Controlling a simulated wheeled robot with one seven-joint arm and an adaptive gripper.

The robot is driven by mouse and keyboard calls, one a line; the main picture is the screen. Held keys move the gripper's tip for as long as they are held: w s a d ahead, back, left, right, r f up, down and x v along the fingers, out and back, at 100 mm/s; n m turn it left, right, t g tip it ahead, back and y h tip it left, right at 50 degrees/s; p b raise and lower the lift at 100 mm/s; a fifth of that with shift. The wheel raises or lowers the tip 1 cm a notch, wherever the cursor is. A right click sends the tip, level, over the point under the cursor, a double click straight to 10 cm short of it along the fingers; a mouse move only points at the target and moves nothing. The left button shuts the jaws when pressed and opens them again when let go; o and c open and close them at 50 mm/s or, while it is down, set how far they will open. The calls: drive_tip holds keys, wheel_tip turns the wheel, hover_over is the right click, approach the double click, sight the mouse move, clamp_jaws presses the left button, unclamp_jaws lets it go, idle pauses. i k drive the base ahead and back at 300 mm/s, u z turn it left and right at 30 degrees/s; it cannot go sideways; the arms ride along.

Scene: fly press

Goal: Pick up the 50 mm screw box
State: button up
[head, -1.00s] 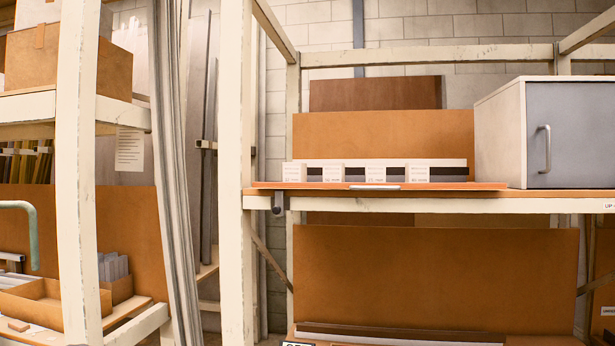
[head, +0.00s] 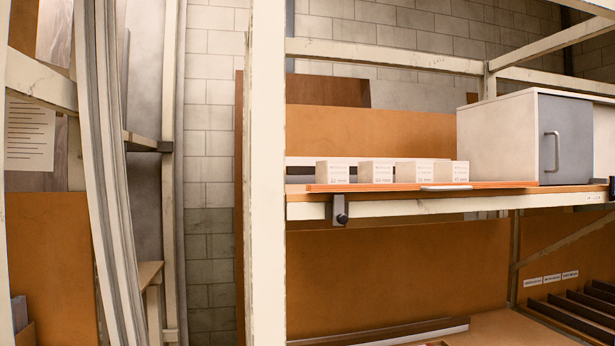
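Several small pale boxes with printed labels stand in a row on an orange board (head: 400,186) on the upper shelf in the head view. The leftmost box (head: 332,172), the second box (head: 376,172), the third box (head: 415,173) and the rightmost box (head: 458,174) look alike. The print is too small to read, so I cannot tell which is the 50 mm screw box. My gripper does not show in the head view.
A pale cabinet with a grey door (head: 565,140) stands right of the boxes. A cream rack post (head: 264,180) rises at the shelf's left end. A dark clamp (head: 340,209) hangs at the shelf edge. Long strips (head: 100,170) lean at the left.

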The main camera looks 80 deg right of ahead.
sight(369, 172)
drive_tip(key=i, duration=0.7)
drive_tip(key=z, duration=2.15)
